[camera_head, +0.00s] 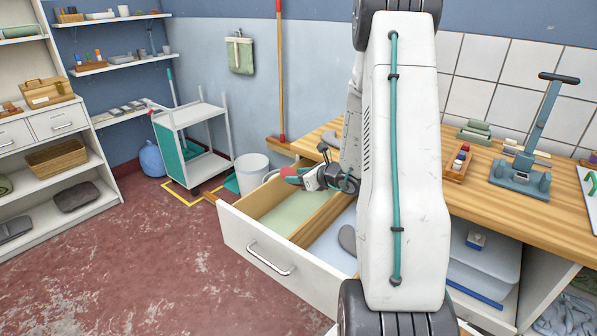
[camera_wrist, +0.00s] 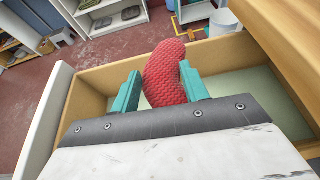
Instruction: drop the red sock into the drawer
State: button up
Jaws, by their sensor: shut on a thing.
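The red knitted sock (camera_wrist: 166,72) is in the wrist view, between the teal fingers of my gripper (camera_wrist: 161,88), which is shut on it. In the head view my gripper (camera_head: 303,175) is small and partly behind my arm, over the back part of the open drawer (camera_head: 238,236). The sock is held above the drawer's left compartment, which has a pale green floor (camera_head: 287,222). A wooden divider (camera_head: 318,218) separates it from a right compartment with a pale blue floor. The drawer's wooden wall (camera_wrist: 92,98) shows in the wrist view.
A dark grey item (camera_head: 347,239) lies in the right compartment. The wooden worktop (camera_head: 470,190) is above and right of the drawer. A white bucket (camera_head: 251,172) and a trolley (camera_head: 190,140) stand behind. The red floor at left is clear.

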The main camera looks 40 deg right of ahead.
jog(key=o, duration=1.3)
jog(key=v, duration=0.7)
jog(key=shift+s+r, duration=0.1)
jog(key=shift+s, duration=0.25)
